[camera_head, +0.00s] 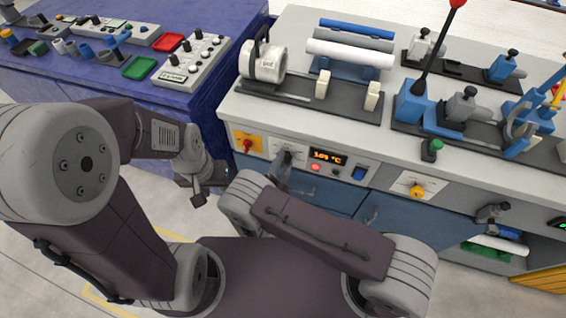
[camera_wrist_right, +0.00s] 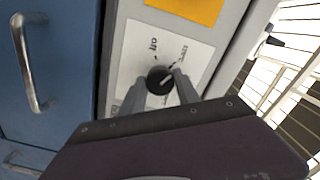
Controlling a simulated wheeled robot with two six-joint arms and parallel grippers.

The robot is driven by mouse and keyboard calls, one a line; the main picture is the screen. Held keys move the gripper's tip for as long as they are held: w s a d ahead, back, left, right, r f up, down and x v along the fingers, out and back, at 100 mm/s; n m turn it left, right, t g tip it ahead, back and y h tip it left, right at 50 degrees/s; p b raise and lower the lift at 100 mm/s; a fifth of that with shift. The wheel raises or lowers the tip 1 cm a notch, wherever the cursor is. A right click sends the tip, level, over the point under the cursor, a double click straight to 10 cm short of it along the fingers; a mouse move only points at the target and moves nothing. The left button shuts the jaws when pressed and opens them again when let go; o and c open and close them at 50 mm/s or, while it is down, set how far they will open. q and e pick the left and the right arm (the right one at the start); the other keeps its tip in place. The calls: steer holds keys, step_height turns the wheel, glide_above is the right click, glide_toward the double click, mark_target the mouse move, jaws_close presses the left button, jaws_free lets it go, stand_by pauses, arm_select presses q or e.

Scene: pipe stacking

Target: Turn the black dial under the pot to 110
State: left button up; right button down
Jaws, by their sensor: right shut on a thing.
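The black dial (camera_wrist_right: 158,79) sits on a white plate with printed marks in the right wrist view. My right gripper (camera_wrist_right: 161,84) has one finger on each side of the dial and is shut on it. In the head view my right gripper (camera_head: 284,166) is at the front panel of the bench, largely covering the dial. An orange display (camera_head: 327,157) right of it reads about 109 or 169 °C; the middle digit is unclear. The white pot (camera_head: 263,65) with a black handle stands above. My left gripper (camera_head: 199,197) hangs away from the bench; its jaw opening is unclear.
A yellow plate with a red knob (camera_head: 247,144) is left of the dial. A red button (camera_head: 315,167) and a blue switch (camera_head: 358,173) are to its right. Blue cabinet doors with metal handles (camera_wrist_right: 35,62) lie below. A blue table (camera_head: 217,95) stands left.

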steer(key=shift+d+r, duration=0.1)
steer(key=c, duration=1)
jaws_free()
steer(key=shift+o, duration=0.5)
